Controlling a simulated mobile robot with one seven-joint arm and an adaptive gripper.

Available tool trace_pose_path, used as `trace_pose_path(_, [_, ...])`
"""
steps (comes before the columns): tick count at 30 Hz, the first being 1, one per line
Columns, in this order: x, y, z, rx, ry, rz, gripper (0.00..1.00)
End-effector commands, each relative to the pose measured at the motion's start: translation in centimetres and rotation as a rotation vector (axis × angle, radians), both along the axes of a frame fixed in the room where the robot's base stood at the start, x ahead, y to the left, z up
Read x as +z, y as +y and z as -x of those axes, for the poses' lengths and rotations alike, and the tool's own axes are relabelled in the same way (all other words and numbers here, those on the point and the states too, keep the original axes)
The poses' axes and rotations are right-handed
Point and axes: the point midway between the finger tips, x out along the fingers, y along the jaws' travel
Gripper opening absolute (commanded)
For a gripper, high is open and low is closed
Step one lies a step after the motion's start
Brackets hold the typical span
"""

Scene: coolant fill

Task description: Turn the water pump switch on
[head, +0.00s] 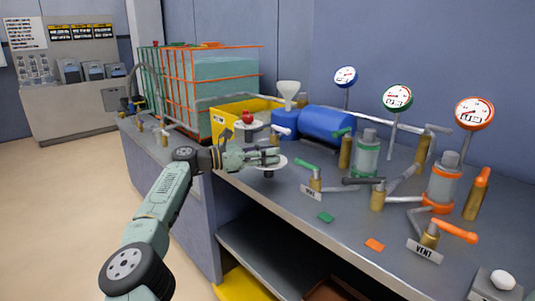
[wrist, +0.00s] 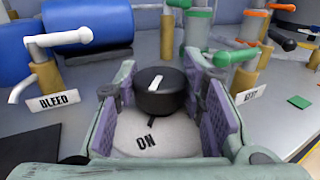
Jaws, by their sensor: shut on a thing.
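The pump switch is a black round knob (wrist: 166,97) with a white pointer line on top, set on a pale round plate (wrist: 128,140). The word ON and a black tick are on the near side of the plate in the wrist view. My gripper (wrist: 168,95) has its purple pads on either side of the knob and is shut on it. The head view shows my gripper (head: 272,155) above the plate (head: 283,165) near the bench's left edge; the knob is mostly hidden there. I cannot tell which end of the white line is the pointing end.
A BLEED valve (wrist: 45,70) and a blue tank (wrist: 88,22) stand left in the wrist view. A green-handled valve (head: 310,172) is right of my gripper in the head view. The yellow bin (head: 233,112) is behind it. Gauges and more valves fill the right bench.

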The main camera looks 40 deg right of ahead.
Motion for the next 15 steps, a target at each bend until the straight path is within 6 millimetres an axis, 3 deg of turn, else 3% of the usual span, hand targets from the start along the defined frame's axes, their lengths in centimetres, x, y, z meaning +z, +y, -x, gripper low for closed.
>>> trace_pose_path(6, [0.65, -0.10, -0.09, 0.006, 0.001, 0.010, 0.09])
trace_pose_path(7, [0.66, -0.10, -0.10, 0.006, 0.001, 0.010, 0.38])
trace_pose_path(15, [0.37, -0.06, -0.05, 0.004, 0.000, 0.005, 0.56])
